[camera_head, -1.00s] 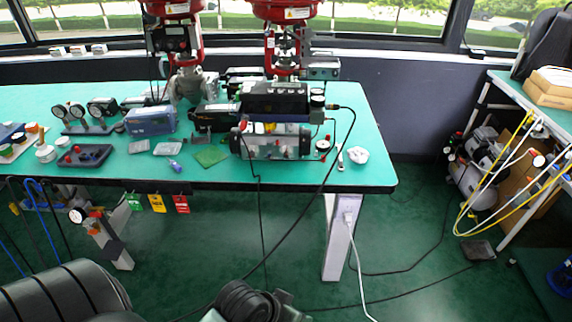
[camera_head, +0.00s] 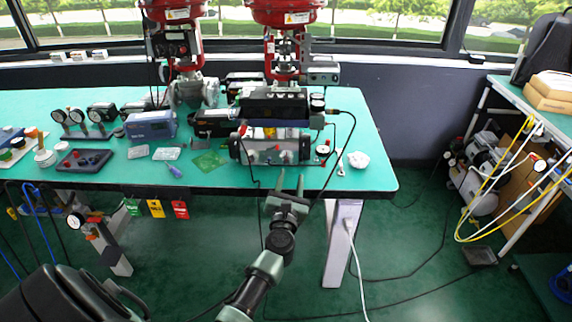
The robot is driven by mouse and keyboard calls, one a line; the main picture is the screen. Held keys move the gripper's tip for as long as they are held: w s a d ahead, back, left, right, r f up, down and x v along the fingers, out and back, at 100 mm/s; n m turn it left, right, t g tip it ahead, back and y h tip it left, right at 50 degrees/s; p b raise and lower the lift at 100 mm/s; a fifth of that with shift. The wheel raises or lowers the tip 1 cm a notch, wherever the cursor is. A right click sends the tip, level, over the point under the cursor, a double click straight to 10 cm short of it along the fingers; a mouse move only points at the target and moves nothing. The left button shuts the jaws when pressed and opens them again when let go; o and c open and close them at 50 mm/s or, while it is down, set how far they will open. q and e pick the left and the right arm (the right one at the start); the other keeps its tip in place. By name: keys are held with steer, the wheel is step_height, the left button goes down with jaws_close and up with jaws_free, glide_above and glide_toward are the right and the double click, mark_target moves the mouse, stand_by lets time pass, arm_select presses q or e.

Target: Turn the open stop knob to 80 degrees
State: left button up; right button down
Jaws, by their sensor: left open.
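The valve positioner (camera_head: 275,105) sits on the green table's right part, with a grey cylindrical actuator body (camera_head: 260,148) below its dark top. My right gripper is not in view.
A black cable (camera_head: 345,160) loops from the positioner's right side toward the floor. Gauges (camera_head: 76,115), a blue box (camera_head: 151,125) and a green board (camera_head: 208,160) lie to the left. Red valve actuators (camera_head: 283,14) stand behind.

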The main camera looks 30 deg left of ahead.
mark_target(286, 162)
arm_select(q)
steer(key=w+a, duration=0.2)
steer(key=w+a+n+g+y, duration=0.1)
steer(key=w+a, duration=0.1)
steer(key=w+a+f+n+b, duration=0.1)
steer(key=w+a, duration=0.1)
steer(key=shift+w+y, duration=0.25)
steer(key=shift+y, duration=0.05)
jaws_close()
